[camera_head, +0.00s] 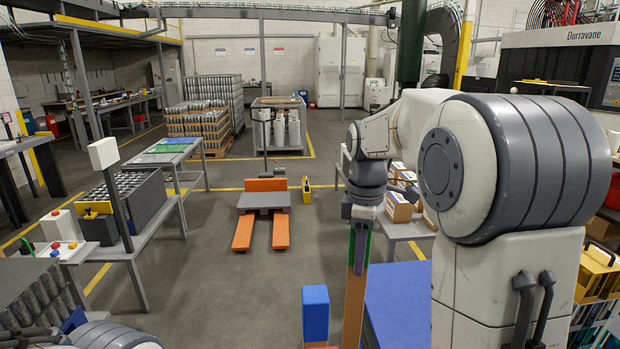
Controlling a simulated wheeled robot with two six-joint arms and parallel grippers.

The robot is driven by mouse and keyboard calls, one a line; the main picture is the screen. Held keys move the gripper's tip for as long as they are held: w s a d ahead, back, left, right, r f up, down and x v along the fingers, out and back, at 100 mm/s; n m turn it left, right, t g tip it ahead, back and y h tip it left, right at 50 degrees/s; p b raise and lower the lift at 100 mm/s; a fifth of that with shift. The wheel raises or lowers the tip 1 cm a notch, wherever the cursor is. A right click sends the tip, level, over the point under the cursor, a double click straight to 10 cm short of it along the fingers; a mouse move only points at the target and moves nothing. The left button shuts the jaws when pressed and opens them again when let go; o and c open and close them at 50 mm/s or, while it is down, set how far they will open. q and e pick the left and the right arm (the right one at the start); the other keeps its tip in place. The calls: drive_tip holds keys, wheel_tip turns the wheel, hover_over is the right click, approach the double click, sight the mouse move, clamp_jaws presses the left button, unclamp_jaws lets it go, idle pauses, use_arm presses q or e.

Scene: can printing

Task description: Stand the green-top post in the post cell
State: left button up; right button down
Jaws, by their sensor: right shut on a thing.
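My right gripper (360,238) points down, right of the middle in the head view, and is shut on the green-top post (354,300). The post is long and brown, with green showing between the fingers at its upper end. It hangs close to upright, tilted slightly. Its lower end runs out of the bottom of the picture, so I cannot tell what it touches. A blue-top post (315,312) stands just to its left, with orange below. I cannot make out the post cell. Only a part of my left arm shows at the bottom left, and its gripper is out of view.
A blue surface (398,295) lies right of the held post. A side table (405,231) with small cartons (398,208) stands behind it. An orange pallet truck (263,200) stands ahead on open floor. A bench with a can crate (134,200) is at left.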

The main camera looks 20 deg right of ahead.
use_arm(q)
wheel_tip(320, 180, up, 7)
drive_tip(key=p, duration=0.5)
drive_tip(key=shift+a+p, duration=0.2)
drive_tip(key=shift+p, duration=0.1)
use_arm(e)
drive_tip(key=w+a+r+n, duration=0.2)
drive_tip(key=a+r+n, duration=0.1)
drive_tip(key=a+r, duration=0.7)
drive_tip(key=shift+r+n, duration=0.3)
drive_tip(key=shift+r, duration=0.4)
use_arm(q)
wheel_tip(320, 180, down, 4)
drive_tip(key=b, duration=0.4)
use_arm(e)
wheel_tip(320, 180, down, 6)
drive_tip(key=shift+d+r, duration=0.1)
drive_tip(key=shift+d, duration=0.05)
use_arm(q)
drive_tip(key=shift+r+p, duration=0.55)
